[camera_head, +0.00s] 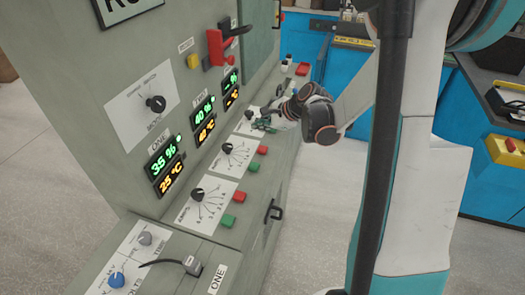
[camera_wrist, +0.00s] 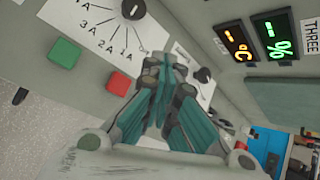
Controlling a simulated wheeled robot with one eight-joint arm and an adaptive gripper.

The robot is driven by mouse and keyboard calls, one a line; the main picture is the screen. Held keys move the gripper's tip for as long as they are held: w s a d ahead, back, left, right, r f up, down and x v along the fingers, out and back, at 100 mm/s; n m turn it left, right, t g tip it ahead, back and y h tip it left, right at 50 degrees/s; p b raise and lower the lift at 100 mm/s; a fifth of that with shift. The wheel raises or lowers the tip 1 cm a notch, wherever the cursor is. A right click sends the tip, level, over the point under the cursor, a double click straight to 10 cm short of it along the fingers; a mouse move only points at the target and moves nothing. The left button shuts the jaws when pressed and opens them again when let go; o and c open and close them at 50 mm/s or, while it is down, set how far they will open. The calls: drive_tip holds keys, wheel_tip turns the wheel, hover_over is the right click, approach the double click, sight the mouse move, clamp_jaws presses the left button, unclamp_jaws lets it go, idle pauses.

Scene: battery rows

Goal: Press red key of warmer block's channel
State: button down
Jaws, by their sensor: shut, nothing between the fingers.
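The control panel has several channel plates in a row, each with a dial. My gripper (camera_head: 262,126) is shut and empty, just beyond that red key. In the wrist view, my gripper (camera_wrist: 163,62) is beside a red key (camera_wrist: 119,84).
A green key (camera_wrist: 64,53) and a dial (camera_wrist: 133,8) lie left of my gripper. The THREE display (camera_wrist: 257,42) shows dashes. A black handle (camera_head: 273,211) sticks out below the keys. Blue cabinets (camera_head: 484,170) stand to the right.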

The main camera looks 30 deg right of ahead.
sight(262, 150)
wheel_tip(262, 150, down, 7)
drive_tip(key=b, duration=0.4)
drive_tip(key=shift+b, duration=0.3)
idle(1.0)
drive_tip(key=shift+f+b, duration=0.3)
drive_tip(key=shift+b, duration=0.1)
drive_tip(key=shift+f+b, duration=0.35)
drive_tip(key=shift+f, duration=0.05)
idle(0.6)
drive_tip(key=shift+r, duration=0.1)
idle(0.3)
drive_tip(key=shift+r+p, duration=0.55)
drive_tip(key=shift+r, duration=0.2)
drive_tip(key=shift+r+p, duration=1.7)
drive_tip(key=shift+r, duration=0.8)
